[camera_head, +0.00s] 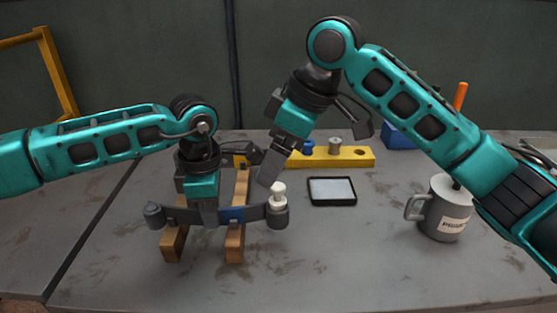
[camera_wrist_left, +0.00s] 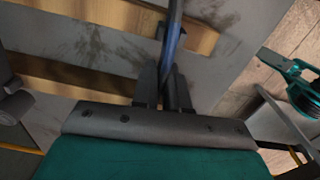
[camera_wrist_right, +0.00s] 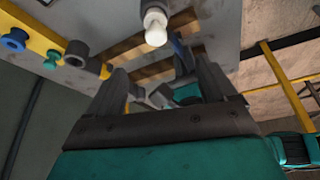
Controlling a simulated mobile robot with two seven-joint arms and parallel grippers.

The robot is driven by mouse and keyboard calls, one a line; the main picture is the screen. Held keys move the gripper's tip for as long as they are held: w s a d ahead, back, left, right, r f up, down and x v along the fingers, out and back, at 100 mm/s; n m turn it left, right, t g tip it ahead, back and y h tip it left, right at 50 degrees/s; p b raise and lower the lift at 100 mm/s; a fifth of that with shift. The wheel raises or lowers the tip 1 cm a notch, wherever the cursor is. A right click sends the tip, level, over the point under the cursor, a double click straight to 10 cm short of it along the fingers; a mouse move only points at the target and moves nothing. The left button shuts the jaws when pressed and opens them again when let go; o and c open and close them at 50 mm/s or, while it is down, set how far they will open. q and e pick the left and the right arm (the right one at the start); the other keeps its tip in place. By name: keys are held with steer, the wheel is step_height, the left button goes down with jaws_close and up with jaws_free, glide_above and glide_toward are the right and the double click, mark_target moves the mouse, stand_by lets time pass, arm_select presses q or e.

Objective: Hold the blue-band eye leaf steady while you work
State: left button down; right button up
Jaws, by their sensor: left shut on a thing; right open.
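The blue-band eye leaf (camera_head: 182,216) is a dark grey strip with a round eye at each end and a blue band (camera_head: 231,215) right of its middle. It lies across two wooden blocks (camera_head: 235,245). My left gripper (camera_head: 208,218) is shut on the leaf left of the band; the left wrist view shows the leaf (camera_wrist_left: 174,40) between its fingers (camera_wrist_left: 164,92). A white bushing (camera_head: 278,190) stands upright at the right eye (camera_head: 277,216); how deep it sits I cannot tell. My right gripper (camera_head: 268,168) is open above it, with the bushing (camera_wrist_right: 155,25) beyond its fingertips.
A black-rimmed tray (camera_head: 332,204), a grey mug (camera_head: 445,212) and a blue box (camera_head: 400,136) stand to the right. The table's front right is clear.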

steer(key=shift+r, duration=0.15)
steer(key=shift+c, duration=1.3)
steer(key=shift+a+r+m+h, duration=0.15)
steer(key=shift+r+m+h, duration=0.65)
steer(key=shift+r, duration=0.05)
steer(key=c, duration=0.5)
steer(key=shift+r+m+h, duration=0.3)
steer(key=shift+m, duration=0.1)
steer(key=shift+c, duration=1.3)
steer(key=shift+d, duration=0.2)
steer(key=shift+c, duration=0.7)
steer(key=shift+f, duration=0.6)
steer(key=c, duration=0.3)
steer(key=shift+s+d+x, duration=0.1)
steer(key=shift+d+x, duration=0.05)
steer(key=shift+x, duration=0.65)
steer(key=shift+s+d+x, duration=0.1)
steer(key=shift+d+x, duration=0.05)
steer(key=shift+x, duration=0.65)
jaws_close()
steer(key=shift+f, duration=0.1)
